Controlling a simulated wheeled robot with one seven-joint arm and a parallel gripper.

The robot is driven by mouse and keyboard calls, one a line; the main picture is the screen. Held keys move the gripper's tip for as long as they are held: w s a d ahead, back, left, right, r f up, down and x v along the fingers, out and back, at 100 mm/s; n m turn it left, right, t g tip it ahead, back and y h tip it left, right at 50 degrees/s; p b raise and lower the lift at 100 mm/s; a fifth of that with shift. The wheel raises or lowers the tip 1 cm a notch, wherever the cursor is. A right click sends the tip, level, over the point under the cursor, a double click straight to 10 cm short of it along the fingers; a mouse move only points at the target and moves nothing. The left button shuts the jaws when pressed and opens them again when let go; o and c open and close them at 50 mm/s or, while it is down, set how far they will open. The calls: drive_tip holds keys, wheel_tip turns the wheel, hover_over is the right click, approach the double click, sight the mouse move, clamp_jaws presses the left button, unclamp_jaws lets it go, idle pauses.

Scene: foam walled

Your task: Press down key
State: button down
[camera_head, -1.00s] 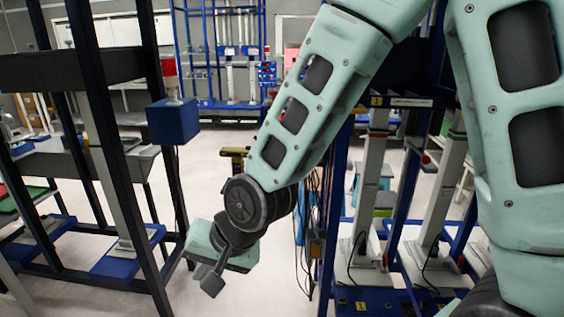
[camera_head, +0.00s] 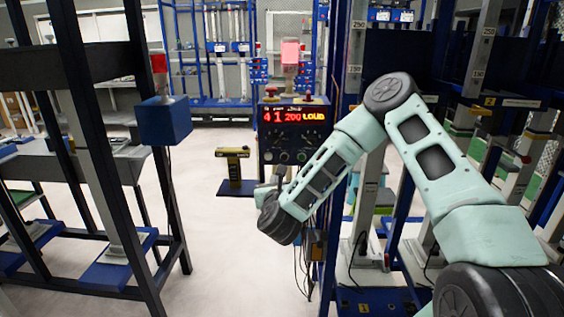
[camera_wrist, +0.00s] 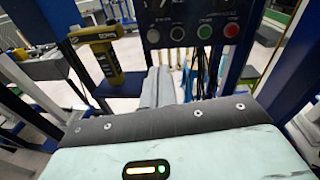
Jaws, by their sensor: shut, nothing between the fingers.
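A dark control panel (camera_head: 295,135) with a lit red and yellow display stands upright near the middle of the head view, on the left of a blue post. Small round knobs and buttons sit below the display. In the wrist view the panel's lower part (camera_wrist: 198,27) shows at the top, with a pale button (camera_wrist: 177,33), a green button (camera_wrist: 204,32) and a red button (camera_wrist: 231,30). Their labels are too small to read surely. My gripper (camera_wrist: 158,74) is shut and empty, its grey fingers below the panel's lower edge in this view.
A yellow T-shaped stand (camera_head: 234,168) is left of the panel. A dark frame with a blue box (camera_head: 163,121) stands further left. Cables (camera_head: 307,255) hang below the panel. Blue and grey racks fill the right. Pale floor (camera_head: 205,235) is open between.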

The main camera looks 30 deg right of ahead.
sight(284, 158)
drive_tip(key=shift+s+d+f+m+g+h, duration=0.1)
drive_tip(key=shift+s+d+m+g+h, duration=0.1)
drive_tip(key=shift+d+m+h, duration=0.35)
drive_tip(key=shift+s+d+m+g+h, duration=0.1)
drive_tip(key=shift+d+m+g+h, duration=0.15)
drive_tip(key=shift+d+m, duration=0.45)
drive_tip(key=shift+w, duration=0.15)
drive_tip(key=p+x, duration=0.3)
drive_tip(key=x, duration=0.9)
drive_tip(key=shift+w+d+p, duration=0.15)
drive_tip(key=shift+w+p, duration=0.1)
drive_tip(key=shift+p, duration=0.05)
drive_tip(key=shift+w+d, duration=0.35)
drive_tip(key=shift+w, duration=0.2)
